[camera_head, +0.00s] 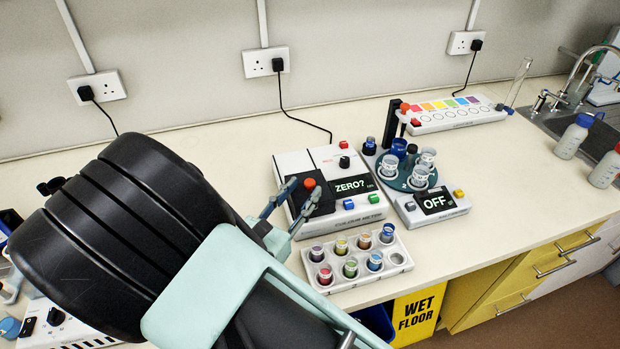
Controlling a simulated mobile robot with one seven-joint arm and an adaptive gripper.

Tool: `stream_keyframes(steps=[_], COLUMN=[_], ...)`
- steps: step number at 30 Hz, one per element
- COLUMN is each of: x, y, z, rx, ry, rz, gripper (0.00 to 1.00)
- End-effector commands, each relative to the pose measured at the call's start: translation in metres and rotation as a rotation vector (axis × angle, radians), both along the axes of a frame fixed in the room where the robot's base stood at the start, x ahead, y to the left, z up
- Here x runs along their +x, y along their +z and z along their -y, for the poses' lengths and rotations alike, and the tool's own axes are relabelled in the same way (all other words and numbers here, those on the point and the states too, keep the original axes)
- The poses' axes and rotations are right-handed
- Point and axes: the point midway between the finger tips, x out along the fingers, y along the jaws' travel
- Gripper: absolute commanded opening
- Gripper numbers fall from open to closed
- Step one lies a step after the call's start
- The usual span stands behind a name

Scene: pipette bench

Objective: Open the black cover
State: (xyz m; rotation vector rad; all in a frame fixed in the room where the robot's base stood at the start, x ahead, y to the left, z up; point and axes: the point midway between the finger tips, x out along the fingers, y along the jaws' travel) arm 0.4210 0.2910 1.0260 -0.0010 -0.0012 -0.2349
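The black cover (325,203) sits on the left part of a white meter (364,213) whose display reads "ZERO?". It looks closed, lying flat, with a red knob (309,184) on top. My gripper (304,190) reaches in from the lower left, its two blue-grey fingers apart. In this view the fingertips lie on either side of the red knob, over the cover. I cannot tell whether they touch the knob or hover above it. The fingers hide part of the cover.
A white rack (340,283) of several coloured vials stands in front of the meter. A round-plate device (437,200) reading "OFF" stands close on the right, holding cups. A colour-strip panel (450,113) lies behind it. The bench beyond, towards the sink (565,120), is mostly clear.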

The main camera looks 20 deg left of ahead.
Motion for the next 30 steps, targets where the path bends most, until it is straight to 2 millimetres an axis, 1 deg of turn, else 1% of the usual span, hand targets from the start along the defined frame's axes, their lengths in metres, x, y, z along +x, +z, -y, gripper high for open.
stream_keyframes(steps=[1, 3, 7, 12, 19, 27, 28, 30], x=[0.009, 0.02, 0.033, 0.04, 0.04, 0.04, 0.04, 0.039], y=[0.001, 0.001, 0.001, 0.0, 0.0, 0.0, 0.0, 0.0], z=[0.003, 0.006, 0.009, 0.01, 0.01, 0.01, 0.01, 0.01], rx=[-0.001, 0.0, 0.001, 0.001, 0.001, 0.001, 0.001, 0.001], ry=[-0.002, -0.003, -0.001, 0.0, 0.0, 0.0, 0.0, 0.0], rz=[0.001, 0.0, 0.0, -0.001, -0.001, -0.001, -0.001, -0.001], gripper=[0.34, 0.34, 0.34, 0.34, 0.33, 0.03, 0.0, 0.0])
